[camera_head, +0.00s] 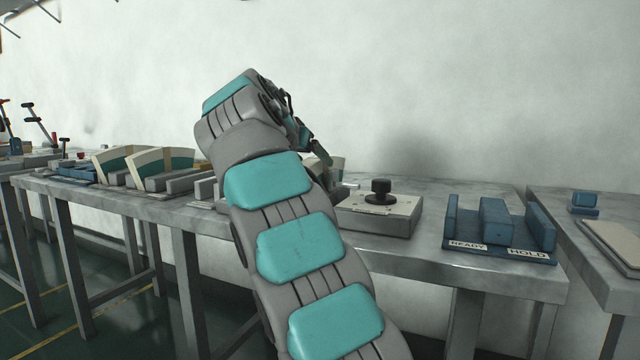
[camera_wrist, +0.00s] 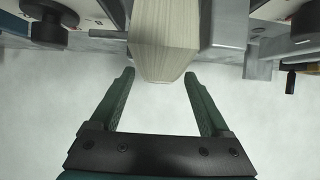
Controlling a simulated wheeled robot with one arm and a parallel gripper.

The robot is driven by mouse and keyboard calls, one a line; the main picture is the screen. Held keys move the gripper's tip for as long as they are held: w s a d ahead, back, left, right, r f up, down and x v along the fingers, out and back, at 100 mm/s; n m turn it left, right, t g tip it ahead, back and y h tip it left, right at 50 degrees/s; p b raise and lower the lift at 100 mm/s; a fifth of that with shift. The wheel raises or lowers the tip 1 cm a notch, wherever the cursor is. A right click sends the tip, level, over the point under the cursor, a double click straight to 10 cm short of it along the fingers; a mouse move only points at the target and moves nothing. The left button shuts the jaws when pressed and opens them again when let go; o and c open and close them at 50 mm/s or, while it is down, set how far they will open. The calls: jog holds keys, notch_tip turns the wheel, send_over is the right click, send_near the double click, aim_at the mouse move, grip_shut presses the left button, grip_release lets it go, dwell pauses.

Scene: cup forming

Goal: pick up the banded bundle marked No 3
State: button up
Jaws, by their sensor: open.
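A cream, layered bundle (camera_wrist: 165,35) hangs into the wrist view from the top, with its tapered end between the fingertips. My gripper (camera_wrist: 159,75) is open, with a finger on each side of that end and a visible gap at both. No band or number is readable on this bundle. In the head view my gripper (camera_head: 312,142) is over the middle of the bench, and my arm hides most of what lies there.
A grey box with a black knob (camera_head: 381,190) stands just right of my gripper. Further right is a blue holder (camera_head: 497,225) labelled READY and HOLD. Grey blocks (camera_wrist: 228,25) flank the bundle closely in the wrist view. Another bench (camera_head: 560,205) is at far right.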

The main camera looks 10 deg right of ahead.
jog(key=x, duration=0.4)
jog(key=shift+w+d+r, duration=0.1)
jog(key=shift+w+d, duration=0.05)
jog(key=shift+d, duration=0.15)
jog(key=shift+c, duration=0.2)
grip_shut()
dwell(0.9)
